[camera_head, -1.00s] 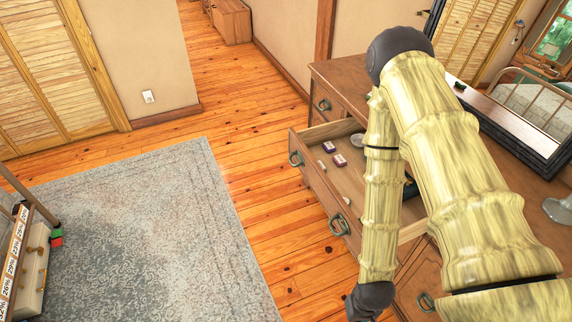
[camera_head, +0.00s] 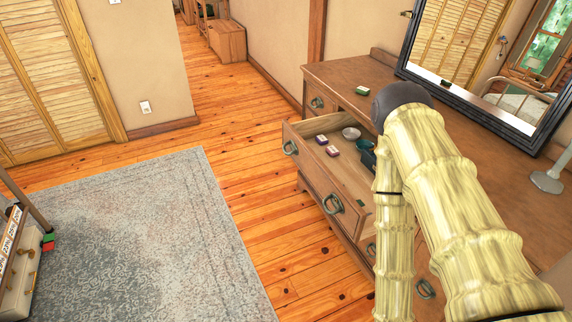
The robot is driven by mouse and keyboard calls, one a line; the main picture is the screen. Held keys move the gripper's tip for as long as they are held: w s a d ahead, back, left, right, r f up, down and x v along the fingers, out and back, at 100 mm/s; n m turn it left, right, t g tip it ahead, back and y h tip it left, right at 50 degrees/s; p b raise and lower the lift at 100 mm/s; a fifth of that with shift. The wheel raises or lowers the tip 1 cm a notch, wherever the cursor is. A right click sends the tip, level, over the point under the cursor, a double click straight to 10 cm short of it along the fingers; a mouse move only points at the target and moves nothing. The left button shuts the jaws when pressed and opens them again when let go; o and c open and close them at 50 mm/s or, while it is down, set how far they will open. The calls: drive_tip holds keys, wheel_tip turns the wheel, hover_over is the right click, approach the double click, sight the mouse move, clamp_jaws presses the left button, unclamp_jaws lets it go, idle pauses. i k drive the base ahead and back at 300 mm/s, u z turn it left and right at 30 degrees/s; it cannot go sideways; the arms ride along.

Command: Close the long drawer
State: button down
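The long drawer (camera_head: 328,193) of the wooden dresser stands pulled out, its front with two ring handles facing left. Inside it lie two small boxes (camera_head: 327,146), a light round dish (camera_head: 351,133) and a dark teal item (camera_head: 367,150) partly behind my arm. My arm passes in front of the drawer's right end and hides part of it. My gripper is not visible; the arm's lower end runs out of the bottom of the picture.
The dresser top (camera_head: 360,75) holds a small green box (camera_head: 361,90), a dark-framed mirror (camera_head: 470,65) and a lamp base (camera_head: 547,181). Wood floor (camera_head: 245,190) and a grey rug (camera_head: 140,240) lie open to the left. A small chest (camera_head: 18,285) stands at lower left.

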sight(327, 173)
drive_tip(key=z, duration=0.2)
drive_tip(key=i, duration=0.85)
drive_tip(key=u, duration=0.45)
